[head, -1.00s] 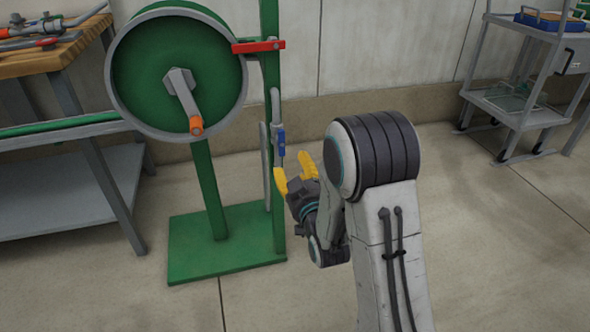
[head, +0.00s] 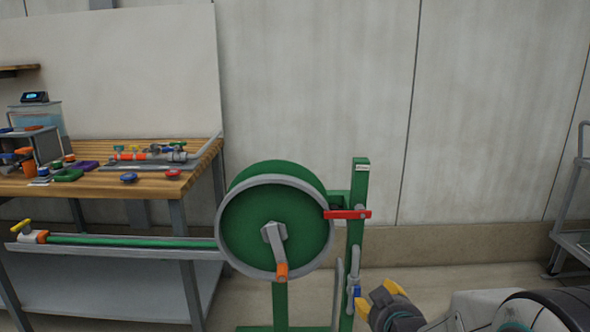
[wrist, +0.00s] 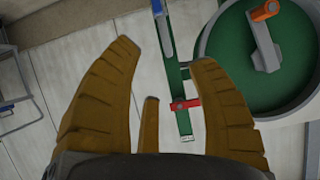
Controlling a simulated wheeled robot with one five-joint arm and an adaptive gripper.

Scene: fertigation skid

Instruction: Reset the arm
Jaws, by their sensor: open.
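My gripper (head: 372,298) has yellow fingers and is at the lower right of the head view, just right of the green post of a hose reel. In the wrist view my gripper (wrist: 165,60) is open, its fingers spread with nothing between them. Past the fingertips, that view shows the green post (wrist: 178,85) with a red lever (wrist: 185,105) and the green reel drum (wrist: 240,90). My arm runs off the lower right of the head view.
The reel (head: 275,225) has a grey crank with an orange knob. A wooden workbench (head: 200,165) with fittings and coloured parts stands at the left. A green hose (head: 130,242) runs along below its top. A grey cart (head: 572,240) stands at the right edge.

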